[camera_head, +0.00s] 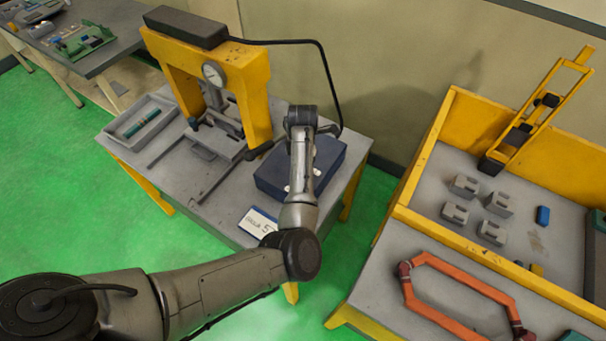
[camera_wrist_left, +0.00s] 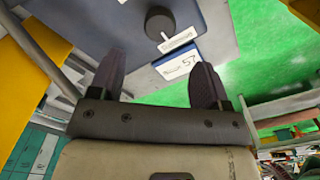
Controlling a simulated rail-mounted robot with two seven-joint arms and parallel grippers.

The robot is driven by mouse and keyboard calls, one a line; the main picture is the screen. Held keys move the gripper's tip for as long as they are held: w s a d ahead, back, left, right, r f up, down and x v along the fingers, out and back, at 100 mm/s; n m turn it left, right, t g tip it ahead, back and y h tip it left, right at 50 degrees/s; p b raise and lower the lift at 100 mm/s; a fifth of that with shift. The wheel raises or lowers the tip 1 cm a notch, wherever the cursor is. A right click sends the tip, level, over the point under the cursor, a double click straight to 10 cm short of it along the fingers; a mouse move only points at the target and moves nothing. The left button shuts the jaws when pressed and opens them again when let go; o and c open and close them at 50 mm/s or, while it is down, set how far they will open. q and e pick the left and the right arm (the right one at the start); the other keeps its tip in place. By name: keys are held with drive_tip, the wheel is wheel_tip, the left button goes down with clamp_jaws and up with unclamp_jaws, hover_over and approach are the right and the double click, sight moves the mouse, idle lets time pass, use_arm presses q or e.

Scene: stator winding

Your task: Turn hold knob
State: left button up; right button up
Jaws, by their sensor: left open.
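A round black knob (camera_wrist_left: 160,24) sits on the face of a blue box (camera_wrist_left: 197,14) in the left wrist view, above a small white label (camera_wrist_left: 177,40). In the head view, the blue box (camera_head: 332,158) stands on the grey table behind my left arm, and I cannot make out the knob there. My left gripper (camera_wrist_left: 158,80) is open and empty, with its two dark fingers apart. The knob appears beyond the gap between the fingers, and neither finger touches it in this view. My right gripper is not in view.
A black cable (camera_head: 318,60) arches over behind my arm. A white numbered card (camera_head: 258,222) lies at the table's front edge. A yellow-walled bin (camera_head: 440,125) with several grey blocks stands right.

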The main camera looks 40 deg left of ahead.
use_arm(q)
wheel_tip(320, 180, down, 8)
drive_tip(key=shift+r, duration=0.1)
drive_tip(key=shift+f, duration=0.5)
